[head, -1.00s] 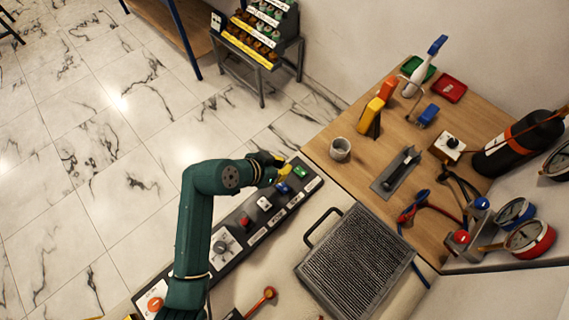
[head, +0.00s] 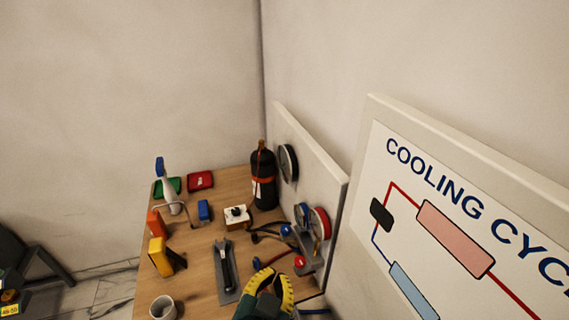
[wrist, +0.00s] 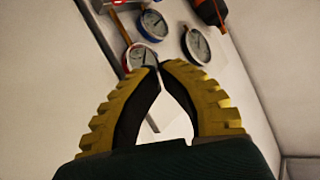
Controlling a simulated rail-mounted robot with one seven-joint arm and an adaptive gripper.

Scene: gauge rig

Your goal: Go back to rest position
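My gripper (head: 270,274), with yellow ribbed fingers and black inner pads, shows at the bottom of the head view, in front of the wooden bench's right side. The rest of my arm is mostly below the head view's edge.
A black bottle (head: 263,180), a spray bottle (head: 168,190), a grey cup (head: 163,308) and small tools stand on the bench. A cooling-cycle board (head: 450,210) is at right.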

